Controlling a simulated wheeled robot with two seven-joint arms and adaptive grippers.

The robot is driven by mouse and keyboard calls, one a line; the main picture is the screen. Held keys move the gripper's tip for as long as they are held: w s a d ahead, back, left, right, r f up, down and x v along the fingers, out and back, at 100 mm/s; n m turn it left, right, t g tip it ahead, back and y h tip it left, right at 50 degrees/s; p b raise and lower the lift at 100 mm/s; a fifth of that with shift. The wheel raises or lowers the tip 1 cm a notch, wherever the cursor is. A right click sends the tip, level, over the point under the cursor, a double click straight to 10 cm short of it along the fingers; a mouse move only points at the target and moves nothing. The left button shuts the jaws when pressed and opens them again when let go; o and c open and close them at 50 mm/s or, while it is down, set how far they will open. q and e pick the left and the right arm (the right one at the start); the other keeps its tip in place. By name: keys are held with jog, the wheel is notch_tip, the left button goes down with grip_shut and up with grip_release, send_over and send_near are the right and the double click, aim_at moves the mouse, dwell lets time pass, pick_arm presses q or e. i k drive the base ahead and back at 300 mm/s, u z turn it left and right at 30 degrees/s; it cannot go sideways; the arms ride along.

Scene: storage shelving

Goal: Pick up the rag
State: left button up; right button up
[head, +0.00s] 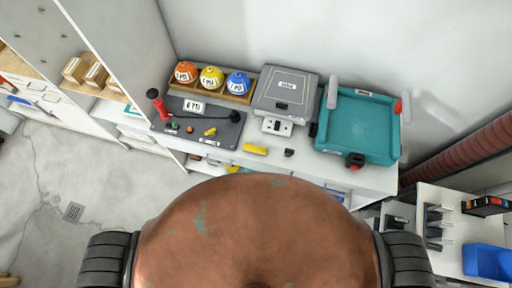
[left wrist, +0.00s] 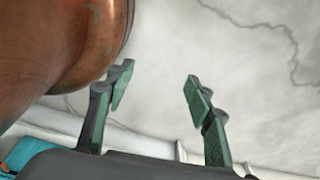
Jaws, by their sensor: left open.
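I cannot make out a rag for certain in either view. A small yellow item (head: 255,149) lies near the front edge of the white bench, too small to tell what it is. My left gripper (left wrist: 158,84) shows in the left wrist view, with its two green-padded fingers spread apart and nothing between them. Behind the fingers is pale, cracked floor. Neither gripper shows in the head view, and my right gripper is in no view.
The white bench (head: 355,177) stands against the wall. It holds a dark control panel (head: 212,143) with a red-handled lever, colored spheres, a grey case (head: 285,92) and a teal tray (head: 357,128). Shelving (head: 125,70) stands at left, a blue bin (head: 487,262) at right.

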aim_at(254, 148)
jog(key=z, duration=2.15)
jog(key=k, duration=0.9)
jog(key=u, duration=0.6)
